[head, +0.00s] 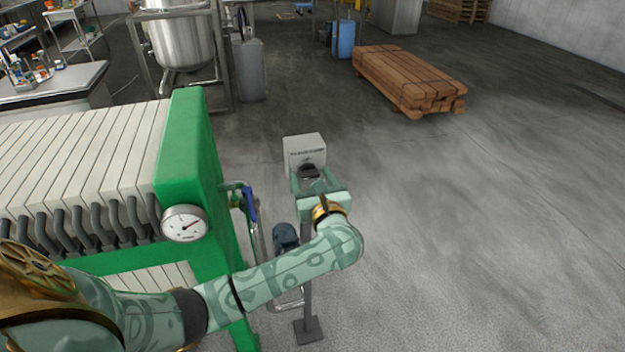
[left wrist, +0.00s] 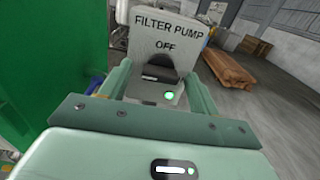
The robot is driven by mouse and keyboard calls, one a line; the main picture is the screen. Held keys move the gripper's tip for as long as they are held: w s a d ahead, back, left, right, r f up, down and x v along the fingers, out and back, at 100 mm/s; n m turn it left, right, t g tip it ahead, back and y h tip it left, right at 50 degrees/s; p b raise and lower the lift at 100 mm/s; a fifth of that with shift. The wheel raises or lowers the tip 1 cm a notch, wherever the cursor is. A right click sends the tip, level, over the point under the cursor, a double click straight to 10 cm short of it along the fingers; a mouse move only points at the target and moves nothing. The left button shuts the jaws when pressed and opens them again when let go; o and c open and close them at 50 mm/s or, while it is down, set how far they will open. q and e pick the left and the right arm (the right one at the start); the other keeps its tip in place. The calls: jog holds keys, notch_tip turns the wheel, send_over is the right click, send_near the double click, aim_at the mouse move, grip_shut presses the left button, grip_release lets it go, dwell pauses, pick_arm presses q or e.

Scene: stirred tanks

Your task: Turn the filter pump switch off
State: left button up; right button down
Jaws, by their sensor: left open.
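The filter pump switch box (head: 304,148) is a pale grey box on a dark post in the head view. In the left wrist view the box (left wrist: 150,38) reads "FILTER PUMP" with "OFF" below. A black switch lever (left wrist: 158,74) sticks out under the word OFF, and a green light (left wrist: 168,96) glows below it. My left gripper (head: 314,180) is open at the front of the box. In the left wrist view its fingers (left wrist: 158,88) stand on either side of the lever. I cannot tell whether they touch it. My right gripper is not in view.
A green-framed filter press (head: 193,140) with a pressure gauge (head: 185,223) stands close on the left. A blue-handled valve (head: 250,203) and a dark pump motor (head: 286,236) lie between it and the post. Stacked timber (head: 405,78) lies behind. The floor at right is clear.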

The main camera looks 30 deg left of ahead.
pick_arm(q)
jog(key=shift+c, duration=0.3)
jog(key=c, duration=0.9)
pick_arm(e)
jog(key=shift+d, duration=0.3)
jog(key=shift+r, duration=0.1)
